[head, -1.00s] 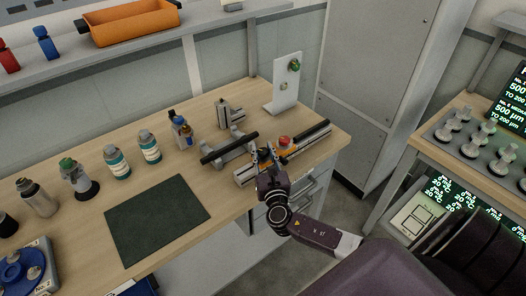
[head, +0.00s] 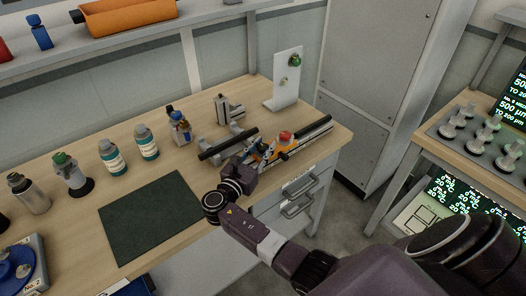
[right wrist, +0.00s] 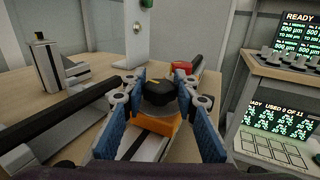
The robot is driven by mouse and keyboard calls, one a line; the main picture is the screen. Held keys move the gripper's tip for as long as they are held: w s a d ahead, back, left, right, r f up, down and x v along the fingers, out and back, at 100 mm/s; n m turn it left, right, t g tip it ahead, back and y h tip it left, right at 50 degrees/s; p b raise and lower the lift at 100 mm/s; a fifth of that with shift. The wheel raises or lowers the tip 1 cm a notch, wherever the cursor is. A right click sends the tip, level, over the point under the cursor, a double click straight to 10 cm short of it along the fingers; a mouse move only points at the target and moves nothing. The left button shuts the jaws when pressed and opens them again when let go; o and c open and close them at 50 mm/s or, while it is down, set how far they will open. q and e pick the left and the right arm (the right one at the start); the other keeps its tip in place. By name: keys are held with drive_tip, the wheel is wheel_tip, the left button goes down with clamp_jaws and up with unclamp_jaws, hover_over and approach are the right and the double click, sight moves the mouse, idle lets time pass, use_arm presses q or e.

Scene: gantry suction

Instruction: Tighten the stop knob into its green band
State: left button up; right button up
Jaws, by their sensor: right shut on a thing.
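The stop knob (right wrist: 158,93) is black with a small yellow mark on top. It sits on an orange carriage (right wrist: 158,123) in the right wrist view. My right gripper (right wrist: 160,101) is shut on the knob, one blue finger pad on each side. In the head view my right gripper (head: 256,152) reaches over the rail (head: 318,131) near the bench's right end and hides the knob. I cannot make out a green band on the knob in either view. My left gripper is not in view.
A red button (head: 286,135) stands on the carriage just beyond the knob. A black bar (head: 228,145) on a grey stand lies left of the rail. A white upright plate (head: 287,80) stands behind. The dark mat (head: 155,217) is bare.

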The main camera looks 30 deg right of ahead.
drive_tip(key=shift+m+g+h+b, duration=0.4)
drive_tip(key=shift+m+g+b, duration=0.15)
drive_tip(key=shift+g, duration=0.35)
drive_tip(key=o, duration=1.2)
drive_tip(key=v, duration=1.2)
